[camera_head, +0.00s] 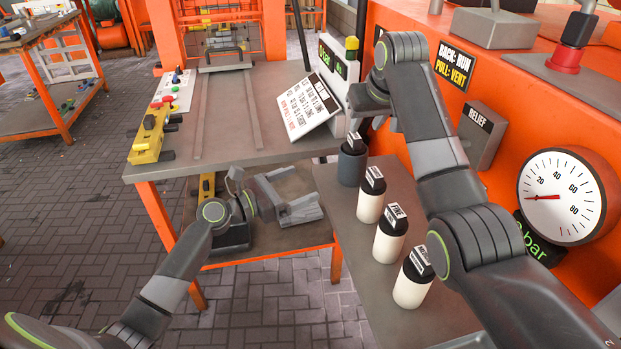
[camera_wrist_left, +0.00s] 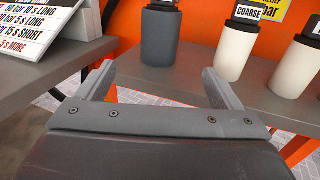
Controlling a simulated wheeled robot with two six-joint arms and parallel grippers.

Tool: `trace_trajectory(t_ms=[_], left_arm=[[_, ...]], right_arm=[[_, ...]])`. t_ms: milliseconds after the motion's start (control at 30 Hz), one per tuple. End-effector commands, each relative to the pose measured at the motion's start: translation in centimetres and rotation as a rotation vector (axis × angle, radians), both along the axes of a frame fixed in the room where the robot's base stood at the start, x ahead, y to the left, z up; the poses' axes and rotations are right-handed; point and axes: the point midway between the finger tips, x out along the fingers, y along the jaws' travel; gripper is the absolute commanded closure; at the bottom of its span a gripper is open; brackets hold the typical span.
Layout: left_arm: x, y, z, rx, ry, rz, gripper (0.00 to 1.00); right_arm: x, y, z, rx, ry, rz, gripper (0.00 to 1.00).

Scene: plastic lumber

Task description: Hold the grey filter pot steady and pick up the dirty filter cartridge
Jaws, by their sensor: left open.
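The grey filter pot (camera_head: 351,168) stands upright near the left end of the grey bench, with a dark, labelled top. It also shows in the left wrist view (camera_wrist_left: 160,48), ahead of the fingers. My left gripper (camera_head: 303,192) is open and empty, left of and apart from the pot; its two fingers show in the left wrist view (camera_wrist_left: 160,82). My right gripper (camera_head: 368,98) is just above the pot; its fingertips are not clear. I cannot make out a dirty cartridge; one may be inside the pot.
White cartridges with dark labelled caps stand in a row: the coarse one (camera_head: 370,200), the fine one (camera_head: 390,242) and another (camera_head: 411,287). A sloped instruction board (camera_head: 308,107) stands on the work table (camera_head: 225,125). The orange machine with a gauge (camera_head: 562,197) borders the right.

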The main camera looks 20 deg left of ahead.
Motion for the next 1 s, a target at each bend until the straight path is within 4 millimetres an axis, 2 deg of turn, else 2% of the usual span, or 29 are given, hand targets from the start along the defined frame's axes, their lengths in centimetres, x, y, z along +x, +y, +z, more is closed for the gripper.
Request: trace_trajectory(t_ms=[167,700,1000], left_arm=[[1.7,-1.4,0.2,-0.008,-0.001,-0.002,0.12],[10.1,-7.9,0.1,-0.004,0.001,-0.001,0.12],[12.9,-10.1,0.1,-0.004,0.000,0.000,0.12]], right_arm=[[0.0,0.0,0.0,0.000,0.000,0.000,0.64],[0.0,0.0,0.0,0.000,0.000,0.000,0.64],[0.0,0.0,0.0,0.000,0.000,0.000,0.64]])
